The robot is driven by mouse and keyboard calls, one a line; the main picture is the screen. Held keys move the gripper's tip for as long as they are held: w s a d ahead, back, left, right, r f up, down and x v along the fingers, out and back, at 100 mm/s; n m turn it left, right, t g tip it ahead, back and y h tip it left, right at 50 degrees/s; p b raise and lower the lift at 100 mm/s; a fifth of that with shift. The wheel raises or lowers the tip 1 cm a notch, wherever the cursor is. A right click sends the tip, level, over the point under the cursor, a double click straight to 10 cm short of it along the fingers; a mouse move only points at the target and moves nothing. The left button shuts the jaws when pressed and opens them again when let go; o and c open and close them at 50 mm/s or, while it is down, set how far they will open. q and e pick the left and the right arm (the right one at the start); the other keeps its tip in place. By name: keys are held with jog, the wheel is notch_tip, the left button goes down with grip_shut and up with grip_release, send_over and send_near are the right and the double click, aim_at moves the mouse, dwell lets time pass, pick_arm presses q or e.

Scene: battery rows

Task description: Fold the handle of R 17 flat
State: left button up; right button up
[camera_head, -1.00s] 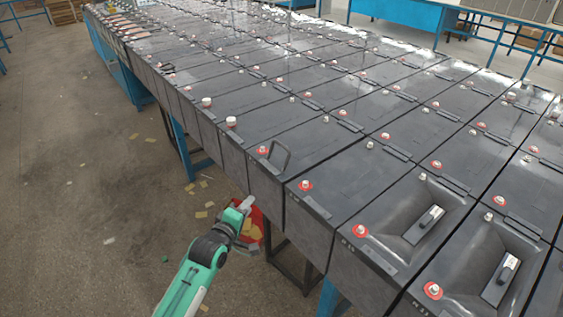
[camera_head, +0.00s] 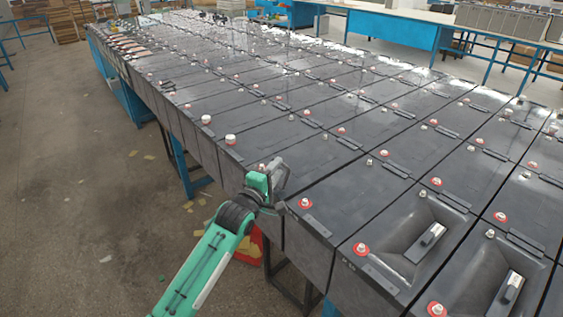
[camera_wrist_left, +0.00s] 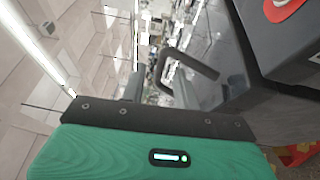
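The raised handle is a dark U-shaped bar standing up from a dark grey battery; it shows in the left wrist view (camera_wrist_left: 192,62). In the head view my left gripper (camera_head: 277,176) is at the near edge of the battery row and covers most of the handle there. The battery (camera_head: 318,172) lies just beyond the gripper. In the left wrist view the grey fingers stand apart, with the handle ahead of and partly between them; contact cannot be told. No label reading R 17 is legible. My right gripper is not in view.
Rows of dark batteries fill the bench, with red-ringed terminals (camera_head: 305,203) and white caps (camera_head: 230,140) near the front edge. A red container (camera_head: 246,248) is below the bench. The floor at left is open.

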aim_at(282, 164)
pick_arm(q)
jog(key=shift+x, duration=1.75)
grip_shut()
